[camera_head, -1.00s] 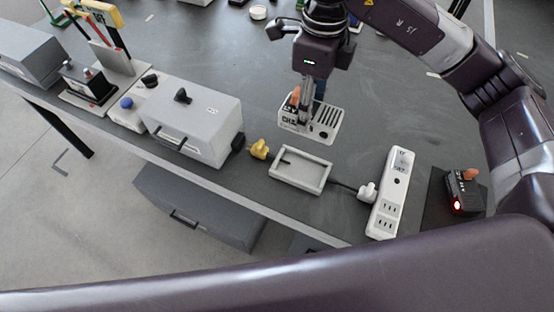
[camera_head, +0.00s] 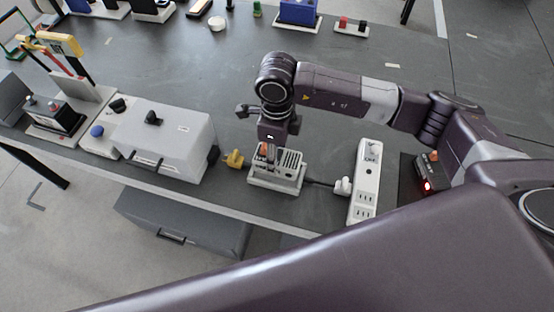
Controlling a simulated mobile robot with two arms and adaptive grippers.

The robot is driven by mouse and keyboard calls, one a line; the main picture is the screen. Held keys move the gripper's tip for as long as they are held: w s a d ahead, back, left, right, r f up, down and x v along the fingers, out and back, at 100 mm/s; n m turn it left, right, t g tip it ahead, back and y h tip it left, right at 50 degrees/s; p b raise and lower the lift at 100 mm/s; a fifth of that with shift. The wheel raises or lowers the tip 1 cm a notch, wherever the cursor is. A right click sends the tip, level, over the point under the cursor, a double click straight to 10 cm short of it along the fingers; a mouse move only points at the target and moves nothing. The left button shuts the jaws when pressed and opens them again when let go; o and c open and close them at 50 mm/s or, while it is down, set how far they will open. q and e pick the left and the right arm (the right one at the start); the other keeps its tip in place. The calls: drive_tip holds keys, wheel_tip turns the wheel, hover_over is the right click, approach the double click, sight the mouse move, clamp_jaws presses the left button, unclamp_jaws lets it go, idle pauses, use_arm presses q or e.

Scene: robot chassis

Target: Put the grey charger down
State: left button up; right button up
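The grey charger (camera_head: 291,160), a light grey box with dark slots on top, sits at the shallow light grey tray (camera_head: 273,184), within its outline. I cannot tell whether its base touches the tray floor. My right gripper (camera_head: 270,154) points down at the charger's left end, near its orange part, and appears shut on it. The fingertips are small and partly hidden. My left gripper is not in view.
A white power strip (camera_head: 364,185) with a white plug (camera_head: 343,186) stands right of the tray. A yellow plug (camera_head: 234,159) and a large grey box (camera_head: 170,139) are to the left. A black device with a red light (camera_head: 427,172) is at right. The table behind is mostly clear.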

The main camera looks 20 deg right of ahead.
wheel_tip(320, 180, down, 3)
drive_tip(key=shift+f+p, duration=0.2)
drive_tip(key=shift+p, duration=0.15)
drive_tip(key=shift+f, duration=0.25)
drive_tip(key=shift+f+b, duration=0.2)
drive_tip(key=shift+b, duration=0.1)
drive_tip(key=o, duration=1.6)
drive_tip(key=shift+r, duration=0.1)
